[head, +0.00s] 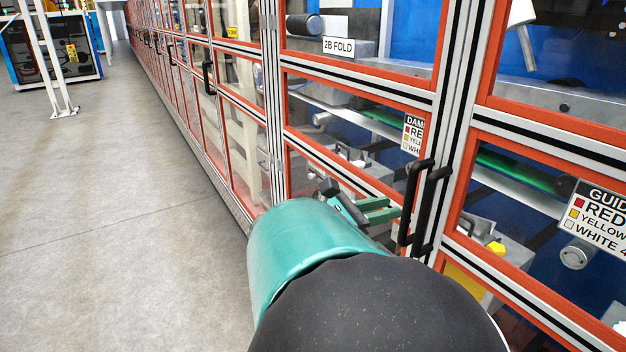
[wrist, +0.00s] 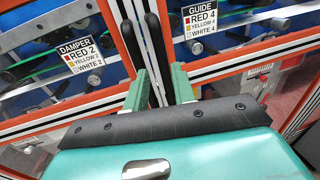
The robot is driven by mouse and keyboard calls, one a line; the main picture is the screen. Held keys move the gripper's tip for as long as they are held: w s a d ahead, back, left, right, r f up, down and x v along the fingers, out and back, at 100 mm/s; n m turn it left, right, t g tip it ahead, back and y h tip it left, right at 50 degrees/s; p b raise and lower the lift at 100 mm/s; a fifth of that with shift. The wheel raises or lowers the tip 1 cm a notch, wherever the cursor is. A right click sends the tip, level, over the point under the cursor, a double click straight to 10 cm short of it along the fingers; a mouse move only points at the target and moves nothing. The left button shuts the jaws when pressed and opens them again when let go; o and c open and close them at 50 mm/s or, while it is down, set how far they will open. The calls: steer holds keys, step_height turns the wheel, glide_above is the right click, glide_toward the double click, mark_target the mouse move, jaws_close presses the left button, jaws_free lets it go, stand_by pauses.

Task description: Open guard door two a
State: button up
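Two black upright handles sit side by side where two orange-framed guard doors meet: a left handle (head: 409,203) and a right handle (head: 431,210). In the wrist view they are the left handle (wrist: 131,46) and the right handle (wrist: 154,44). The left door (head: 356,128) has a damper label; the right door (head: 545,190) has a guide label. No label reading 2A is legible. My gripper (wrist: 161,70) has its green fingers apart, close to the handles. In the head view, its fingertips (head: 396,212) reach the left handle. I cannot tell whether they touch it.
A 2B FOLD sign (head: 338,46) is on the panel above the left door. The row of guard doors runs away to the far left. Grey floor (head: 120,200) to the left is clear. A white post (head: 55,60) and a blue-framed cabinet (head: 45,50) stand farther back.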

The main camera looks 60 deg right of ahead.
mark_target(423, 199)
steer(key=x, duration=1)
steer(key=shift+s+d+f, duration=0.1)
steer(key=shift+s+d, duration=0.15)
steer(key=shift+d, duration=0.1)
jaws_close()
